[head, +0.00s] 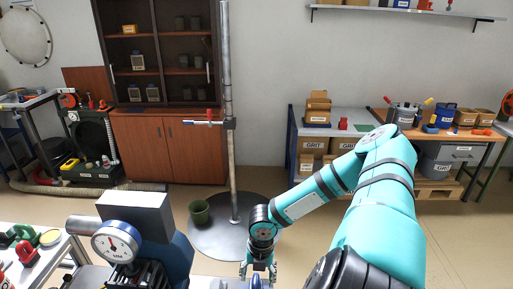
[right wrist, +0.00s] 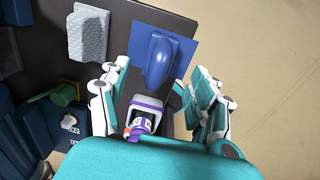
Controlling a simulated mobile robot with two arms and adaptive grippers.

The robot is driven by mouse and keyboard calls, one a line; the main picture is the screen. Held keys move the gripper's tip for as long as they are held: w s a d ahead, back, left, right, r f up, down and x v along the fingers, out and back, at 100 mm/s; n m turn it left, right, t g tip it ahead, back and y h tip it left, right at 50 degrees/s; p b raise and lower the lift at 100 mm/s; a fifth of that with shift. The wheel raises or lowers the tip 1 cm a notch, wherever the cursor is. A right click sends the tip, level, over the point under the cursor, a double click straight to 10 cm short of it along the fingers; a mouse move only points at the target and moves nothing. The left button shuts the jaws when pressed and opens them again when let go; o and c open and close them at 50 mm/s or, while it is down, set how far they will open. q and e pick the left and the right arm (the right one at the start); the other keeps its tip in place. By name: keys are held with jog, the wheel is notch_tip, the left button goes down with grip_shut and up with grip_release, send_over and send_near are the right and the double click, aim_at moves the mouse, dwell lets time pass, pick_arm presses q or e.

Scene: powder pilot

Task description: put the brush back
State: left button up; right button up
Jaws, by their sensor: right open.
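My right gripper (head: 258,268) points down at the bottom middle of the head view, over a work surface only partly in frame. In the right wrist view the right gripper (right wrist: 160,92) is open, its white and teal fingers spread wide. A rounded blue object (right wrist: 158,62) lies on a flat blue square (right wrist: 180,30) just beyond the fingertips. A white and purple item (right wrist: 144,116) shows between the fingers, closer to the palm; I cannot tell whether it touches them. No brush can be made out for certain. My left gripper is not in view.
A grey block (right wrist: 88,32) sits on the dark surface (right wrist: 130,14) left of the gripper. A dial gauge (head: 116,242) stands at the lower left. Open floor lies right of the surface.

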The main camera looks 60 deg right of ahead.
notch_tip(320, 180, up, 5)
jog(key=shift+s+r, duration=0.1)
jog(key=shift+s, duration=0.05)
dwell(0.7)
